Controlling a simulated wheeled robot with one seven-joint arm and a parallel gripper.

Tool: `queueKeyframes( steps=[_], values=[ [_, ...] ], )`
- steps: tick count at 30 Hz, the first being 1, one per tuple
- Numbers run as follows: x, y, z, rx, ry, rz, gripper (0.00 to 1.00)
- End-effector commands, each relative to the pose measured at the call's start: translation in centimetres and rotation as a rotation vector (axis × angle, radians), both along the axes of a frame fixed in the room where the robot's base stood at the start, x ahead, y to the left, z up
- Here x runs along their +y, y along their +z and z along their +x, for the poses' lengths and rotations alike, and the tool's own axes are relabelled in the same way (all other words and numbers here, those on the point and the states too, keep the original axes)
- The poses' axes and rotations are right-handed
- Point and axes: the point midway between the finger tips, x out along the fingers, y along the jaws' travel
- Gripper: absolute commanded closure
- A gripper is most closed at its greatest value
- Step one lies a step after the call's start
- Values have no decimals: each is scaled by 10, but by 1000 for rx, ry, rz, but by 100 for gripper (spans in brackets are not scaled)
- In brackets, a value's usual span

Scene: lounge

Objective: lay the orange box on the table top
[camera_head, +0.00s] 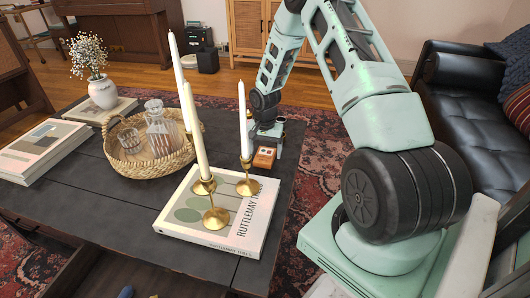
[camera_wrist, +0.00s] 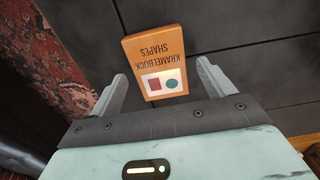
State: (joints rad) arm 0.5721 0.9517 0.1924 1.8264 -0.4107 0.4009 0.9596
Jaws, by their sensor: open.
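My gripper (camera_head: 266,138) is low over the table, right behind the box in the head view. In the wrist view my open gripper (camera_wrist: 160,72) has one finger on each side of the box's lower part, with a visible gap at each side. The fingers' height above the table is hard to tell.
A large book (camera_head: 172,219) with brass candlesticks (camera_head: 214,216) and tall candles stands close beside the box. A wicker tray (camera_head: 142,171) with glassware, a flower vase (camera_head: 103,93) and more books (camera_head: 42,150) occupy the left. A black sofa (camera_head: 468,107) is at right.

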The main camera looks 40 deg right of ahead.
Motion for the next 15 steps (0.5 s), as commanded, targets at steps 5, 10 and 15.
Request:
queueKeyframes(
  steps=[5,10,15],
  values=[
    [0,42,0,-3,-1,-2,19],
    [0,76,0,-2,0,-1,19],
    [0,98,0,-1,0,-1,19]
  ],
)
